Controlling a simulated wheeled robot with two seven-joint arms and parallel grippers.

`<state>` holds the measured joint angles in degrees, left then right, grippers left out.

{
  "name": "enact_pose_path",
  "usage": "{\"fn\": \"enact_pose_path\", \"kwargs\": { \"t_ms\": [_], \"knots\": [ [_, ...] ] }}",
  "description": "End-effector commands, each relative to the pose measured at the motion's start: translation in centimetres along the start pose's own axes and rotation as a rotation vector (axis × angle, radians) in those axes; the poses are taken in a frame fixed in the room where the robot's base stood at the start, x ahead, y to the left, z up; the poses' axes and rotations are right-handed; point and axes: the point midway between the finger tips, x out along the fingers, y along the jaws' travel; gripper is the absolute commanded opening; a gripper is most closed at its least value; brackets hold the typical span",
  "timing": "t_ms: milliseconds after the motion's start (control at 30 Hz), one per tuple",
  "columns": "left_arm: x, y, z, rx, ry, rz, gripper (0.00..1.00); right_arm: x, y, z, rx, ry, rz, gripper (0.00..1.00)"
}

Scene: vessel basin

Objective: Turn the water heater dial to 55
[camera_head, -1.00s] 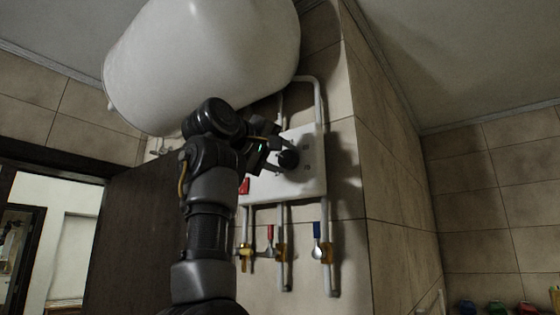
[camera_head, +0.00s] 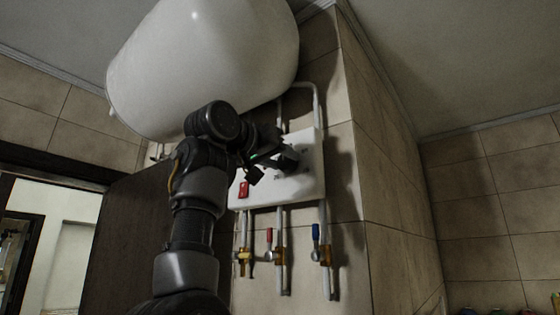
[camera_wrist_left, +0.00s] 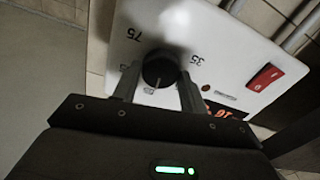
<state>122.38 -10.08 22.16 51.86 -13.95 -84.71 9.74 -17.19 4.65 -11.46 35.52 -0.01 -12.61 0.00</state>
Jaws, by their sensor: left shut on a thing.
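The water heater dial is a round black knob on a white control panel (camera_head: 306,182). In the left wrist view the dial (camera_wrist_left: 160,68) has a light pointer mark on its face, with printed numbers around it; 75 and 35 are readable. My left gripper (camera_head: 280,160) reaches the panel from the left. In the left wrist view its two fingers (camera_wrist_left: 158,82) lie on either side of the dial, shut on it. The gripper and fingers hide part of the scale. A red lit display (camera_wrist_left: 222,112) is partly covered. My right gripper is not in view.
A large white tank (camera_head: 205,60) hangs above my left arm. A red switch (camera_head: 243,189) is on the panel. Pipes with a red-handled valve (camera_head: 269,240) and a blue-handled valve (camera_head: 316,236) run below. A tiled wall corner stands to the right.

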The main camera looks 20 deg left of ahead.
Motion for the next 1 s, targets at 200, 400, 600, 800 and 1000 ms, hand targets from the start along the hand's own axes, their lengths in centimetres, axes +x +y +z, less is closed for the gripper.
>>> {"fn": "enact_pose_path", "kwargs": {
  "t_ms": [200, 400, 600, 800, 1000],
  "knots": [
    [0.26, -0.03, 0.48, 0.071, -0.013, -0.001, 0.2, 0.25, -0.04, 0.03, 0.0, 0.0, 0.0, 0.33],
    [0.27, -0.02, 0.48, 0.096, -0.013, 0.0, 0.2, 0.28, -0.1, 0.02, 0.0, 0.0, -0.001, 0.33],
    [0.28, -0.02, 0.48, 0.098, -0.013, 0.0, 0.2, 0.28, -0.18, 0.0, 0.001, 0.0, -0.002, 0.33],
    [0.28, -0.03, 0.49, 0.097, -0.014, 0.0, 0.47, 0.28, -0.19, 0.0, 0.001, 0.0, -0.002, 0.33],
    [0.17, -0.01, 0.29, 0.097, -0.008, 0.0, 0.65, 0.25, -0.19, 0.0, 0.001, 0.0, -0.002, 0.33]
  ]
}}
